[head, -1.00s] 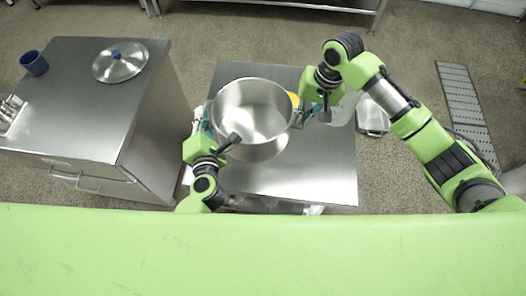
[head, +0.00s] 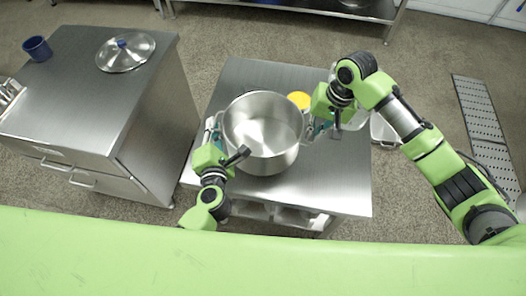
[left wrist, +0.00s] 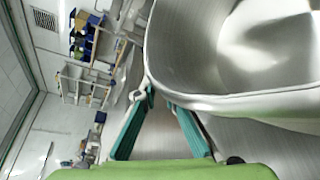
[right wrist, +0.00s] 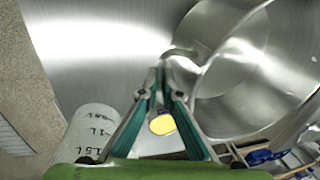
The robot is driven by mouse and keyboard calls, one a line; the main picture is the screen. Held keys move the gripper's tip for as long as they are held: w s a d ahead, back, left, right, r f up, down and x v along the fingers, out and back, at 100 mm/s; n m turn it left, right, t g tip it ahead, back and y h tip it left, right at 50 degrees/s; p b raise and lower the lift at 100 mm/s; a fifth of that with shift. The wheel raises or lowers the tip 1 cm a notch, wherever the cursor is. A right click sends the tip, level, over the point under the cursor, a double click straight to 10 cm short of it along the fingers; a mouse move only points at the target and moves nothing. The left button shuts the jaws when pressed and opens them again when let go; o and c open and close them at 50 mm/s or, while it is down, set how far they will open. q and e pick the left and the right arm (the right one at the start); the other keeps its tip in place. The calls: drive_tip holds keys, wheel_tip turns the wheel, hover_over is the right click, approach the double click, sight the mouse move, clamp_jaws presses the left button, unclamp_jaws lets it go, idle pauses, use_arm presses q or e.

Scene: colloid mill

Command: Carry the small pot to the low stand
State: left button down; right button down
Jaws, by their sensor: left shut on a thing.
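The small pot (head: 262,125) is steel, open and upright, over the low stand (head: 325,185), a steel-topped table. I cannot tell whether its base touches the top. My left gripper (head: 215,128) is shut on the pot's left handle; the left wrist view shows the fingertips (left wrist: 150,92) close against the pot wall (left wrist: 180,55). My right gripper (head: 312,130) is at the opposite handle. In the right wrist view its fingertips (right wrist: 165,75) are drawn together at the handle (right wrist: 182,54) and look closed on it.
A yellow round thing (head: 299,99) sits behind the pot, near a clear measuring jug (right wrist: 92,125) at the right. The steel cabinet (head: 75,105) at the left carries a lid (head: 125,55) and a blue cup (head: 37,48). The stand's front is bare.

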use_arm(q)
drive_tip(key=shift+d+f, duration=0.1)
drive_tip(key=shift+d, duration=0.15)
use_arm(e)
drive_tip(key=shift+w+a+f, duration=0.1)
drive_tip(key=shift+a, duration=0.05)
